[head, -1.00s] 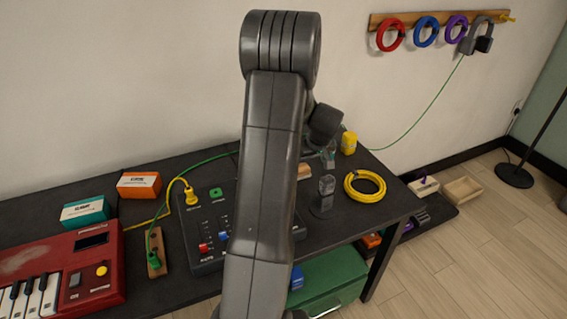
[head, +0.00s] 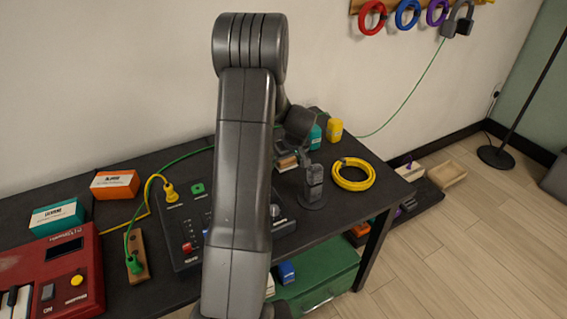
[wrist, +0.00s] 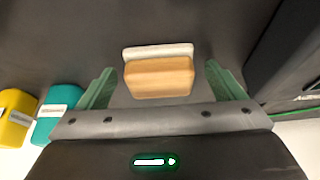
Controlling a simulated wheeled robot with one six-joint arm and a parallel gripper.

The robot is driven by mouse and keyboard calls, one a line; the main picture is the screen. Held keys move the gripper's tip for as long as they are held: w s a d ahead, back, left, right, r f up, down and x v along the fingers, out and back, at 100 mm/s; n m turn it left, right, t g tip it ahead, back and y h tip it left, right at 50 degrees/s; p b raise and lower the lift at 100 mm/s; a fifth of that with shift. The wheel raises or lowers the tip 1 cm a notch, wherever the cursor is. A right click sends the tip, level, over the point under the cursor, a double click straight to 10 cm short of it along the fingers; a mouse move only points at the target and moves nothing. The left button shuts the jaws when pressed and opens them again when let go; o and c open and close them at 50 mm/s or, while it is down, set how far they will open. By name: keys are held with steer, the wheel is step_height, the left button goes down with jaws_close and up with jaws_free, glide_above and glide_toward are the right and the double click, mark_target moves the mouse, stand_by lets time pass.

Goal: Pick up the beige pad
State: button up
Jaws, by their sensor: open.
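The beige pad (wrist: 158,52) is a small block with a tan, wood-like body and a pale layer along its far side. It lies on the dark table, and in the wrist view it sits between my two green fingers. My gripper (wrist: 159,70) is open, with a clear gap on each side of the pad. In the head view the pad (head: 287,162) shows small beneath my wrist, partly hidden by my arm. The wrist view does not make clear how far the fingertips are above the table.
A teal container (wrist: 60,112) and a yellow one (wrist: 17,115) stand left in the wrist view. A dark device (wrist: 292,50) is at right. In the head view, a dark upright object (head: 314,182) and a yellow cable coil (head: 353,174) lie right of the pad.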

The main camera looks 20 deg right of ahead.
steer(key=c, duration=1.1)
steer(key=shift+r, duration=0.2)
step_height(320, 180, up, 10)
steer(key=shift+f, duration=0.1)
steer(key=shift+o, duration=0.9)
steer(key=shift+c, duration=0.2)
